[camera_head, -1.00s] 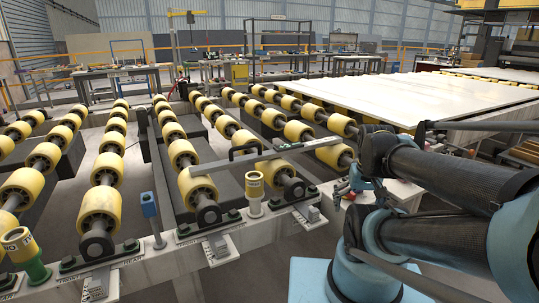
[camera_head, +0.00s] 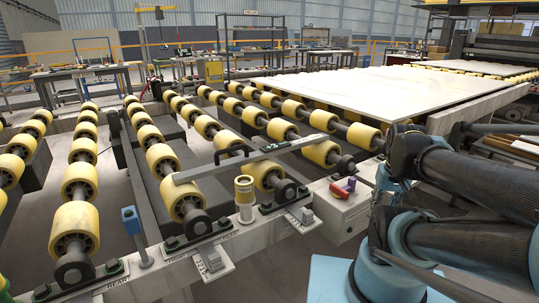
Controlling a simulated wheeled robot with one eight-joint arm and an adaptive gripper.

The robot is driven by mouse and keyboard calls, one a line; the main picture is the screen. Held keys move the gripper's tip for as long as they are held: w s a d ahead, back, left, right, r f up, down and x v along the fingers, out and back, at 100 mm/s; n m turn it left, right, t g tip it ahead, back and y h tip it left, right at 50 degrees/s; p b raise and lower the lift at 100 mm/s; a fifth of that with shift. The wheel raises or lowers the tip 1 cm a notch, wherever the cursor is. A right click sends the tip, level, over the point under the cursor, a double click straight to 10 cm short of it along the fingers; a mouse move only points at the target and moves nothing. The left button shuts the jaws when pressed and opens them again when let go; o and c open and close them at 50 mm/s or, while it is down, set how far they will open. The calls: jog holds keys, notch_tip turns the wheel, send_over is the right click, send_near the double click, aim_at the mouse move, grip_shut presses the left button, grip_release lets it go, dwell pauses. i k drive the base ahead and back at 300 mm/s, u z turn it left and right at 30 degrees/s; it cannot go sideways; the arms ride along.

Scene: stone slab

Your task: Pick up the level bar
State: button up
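The level bar (camera_head: 250,157) is a long, pale grey straight bar with dark fittings along it. It lies slantwise across the yellow rollers in the middle of the view, its near left end toward me. My arm, dark with teal joints, fills the lower right. It is apart from the bar, to its right. I cannot make out the gripper's fingers at the end of the arm, so its opening is hidden. Nothing is seen touching the bar except the rollers below.
A white box (camera_head: 343,207) with red and purple parts is right of the bar. A large pale slab (camera_head: 372,88) lies on rollers behind. Gaps between roller rows show floor.

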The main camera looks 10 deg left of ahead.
aim_at(268, 150)
jog(key=k, duration=1.1)
jog(key=u, duration=0.4)
jog(key=i, duration=1)
